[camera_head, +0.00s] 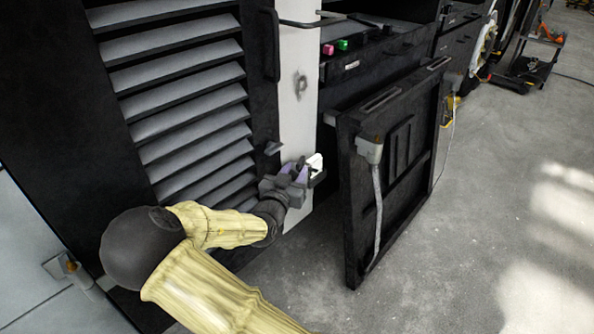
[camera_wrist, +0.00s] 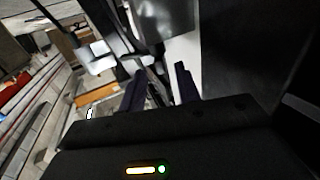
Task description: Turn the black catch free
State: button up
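My gripper (camera_head: 306,167) is at the lower part of a pale upright post (camera_head: 298,75), beside a small white fitting (camera_head: 316,160) with a dark piece under it. In the wrist view my gripper's two dark purple fingers (camera_wrist: 161,82) stand apart. A narrow dark piece (camera_wrist: 157,78) shows between or just beyond them, with a pale gap to the right finger. I cannot tell whether it is the black catch or whether a finger touches it. Another small black tab (camera_head: 273,148) sticks out at the post's left edge, above my gripper.
A black panel (camera_head: 400,150) with a pale bracket (camera_head: 370,150) stands close to the right of my gripper. Pink and green knobs (camera_head: 342,45) sit on a black unit behind. The grey floor (camera_head: 470,220) at right is clear.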

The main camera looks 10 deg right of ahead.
jog(key=shift+x, duration=1.35)
grip_shut()
jog(key=shift+r+m+g+h+p, duration=0.3)
jog(key=shift+h+p, duration=0.2)
jog(key=shift+p, duration=0.15)
jog(key=shift+a+f+m+g+h+p, duration=0.15)
jog(key=shift+m+g+h+p, duration=0.2)
jog(key=shift+p, duration=0.3)
jog(key=shift+f, duration=0.15)
